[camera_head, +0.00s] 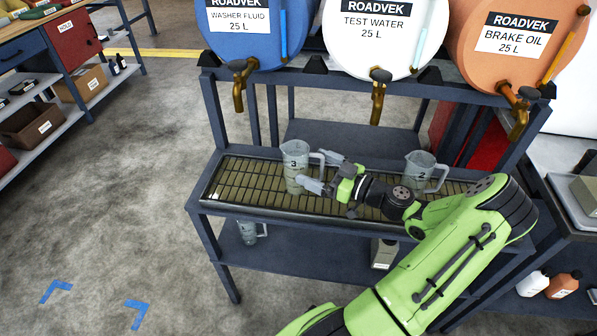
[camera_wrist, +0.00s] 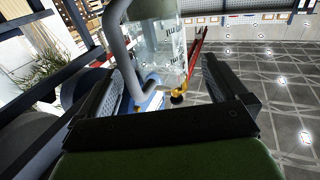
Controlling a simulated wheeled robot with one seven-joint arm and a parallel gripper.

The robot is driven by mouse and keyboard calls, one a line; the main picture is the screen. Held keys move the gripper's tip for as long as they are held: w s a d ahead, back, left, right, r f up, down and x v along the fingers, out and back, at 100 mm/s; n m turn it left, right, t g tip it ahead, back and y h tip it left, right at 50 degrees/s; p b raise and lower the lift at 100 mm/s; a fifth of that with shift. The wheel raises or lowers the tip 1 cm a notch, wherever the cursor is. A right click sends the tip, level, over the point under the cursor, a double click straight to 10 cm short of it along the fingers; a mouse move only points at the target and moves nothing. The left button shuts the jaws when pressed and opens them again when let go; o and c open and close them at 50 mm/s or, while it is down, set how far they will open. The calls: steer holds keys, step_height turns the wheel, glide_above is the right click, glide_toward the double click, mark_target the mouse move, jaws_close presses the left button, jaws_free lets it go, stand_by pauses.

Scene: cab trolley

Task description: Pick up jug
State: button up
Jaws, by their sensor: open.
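A clear grey jug marked 3 (camera_head: 294,168) stands upright on the slatted drip tray (camera_head: 240,182) of the trolley, its handle on the right. A second jug, marked 2 (camera_head: 422,172), stands on the same tray farther right, partly behind my arm. My gripper (camera_head: 322,172) is open at the right side of jug 3, by its handle. In the wrist view, the jug (camera_wrist: 155,50) and its handle (camera_wrist: 117,45) show between the two dark fingers, which are spread apart. Whether a finger touches the jug I cannot tell.
Washer fluid (camera_head: 250,30), test water (camera_head: 370,35) and brake oil (camera_head: 510,45) drums lie above the tray, with taps hanging over it. Another jug (camera_head: 248,231) stands on the lower shelf. A workbench with bottles is at right.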

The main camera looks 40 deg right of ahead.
mark_target(307, 163)
steer(key=x, duration=0.4)
steer(key=shift+w, duration=0.1)
steer(key=c, duration=1.2)
